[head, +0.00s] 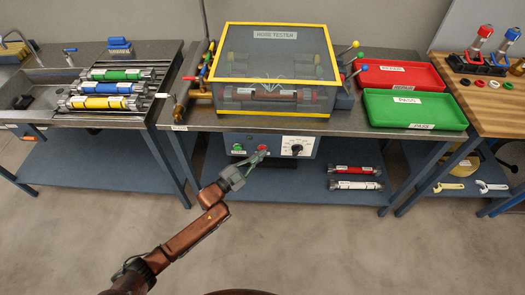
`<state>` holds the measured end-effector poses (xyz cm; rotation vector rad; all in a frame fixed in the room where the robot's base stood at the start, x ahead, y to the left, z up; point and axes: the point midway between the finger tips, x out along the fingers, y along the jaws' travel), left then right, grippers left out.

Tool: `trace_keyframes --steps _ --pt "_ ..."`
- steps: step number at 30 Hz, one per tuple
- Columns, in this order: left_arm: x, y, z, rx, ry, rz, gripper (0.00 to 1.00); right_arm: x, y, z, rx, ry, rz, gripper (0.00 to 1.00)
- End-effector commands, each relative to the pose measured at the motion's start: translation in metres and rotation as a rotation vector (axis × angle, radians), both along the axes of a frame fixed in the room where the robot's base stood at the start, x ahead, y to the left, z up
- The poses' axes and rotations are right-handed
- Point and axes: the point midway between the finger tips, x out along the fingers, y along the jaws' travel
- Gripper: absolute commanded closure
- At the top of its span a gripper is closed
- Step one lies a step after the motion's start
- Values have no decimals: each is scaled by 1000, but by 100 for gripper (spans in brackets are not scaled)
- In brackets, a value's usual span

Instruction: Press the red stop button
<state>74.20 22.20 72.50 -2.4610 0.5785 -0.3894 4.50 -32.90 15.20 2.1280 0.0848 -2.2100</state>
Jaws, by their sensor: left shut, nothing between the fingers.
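The red stop button (262,149) is on the light blue-grey control panel (277,143) under the front edge of the middle bench. A green button (238,148) is to its left and a black dial (296,149) to its right. My left gripper (259,156) is shut and empty, with its fingertips just below and in front of the red button. I cannot tell whether they touch it. The fingertips may hide the button's lower edge. My right gripper is not in view.
The hose tester (274,97) with its yellow-framed clear cover stands on the bench above the panel. A red tray (399,76) and green tray (414,109) are at right. Several cylinders lie in a rack at left. Floor in front is clear.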

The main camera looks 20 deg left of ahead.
Motion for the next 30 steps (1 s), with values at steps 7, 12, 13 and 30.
trace_keyframes --steps 7,12,13,30 --pt "0 0 0 0 0 0 100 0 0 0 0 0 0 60" --pt "-4 -1 1 0 0 1 100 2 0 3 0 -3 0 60" --pt "-5 -1 1 0 0 1 100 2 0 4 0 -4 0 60" --pt "-19 -5 0 0 0 0 100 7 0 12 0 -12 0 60"
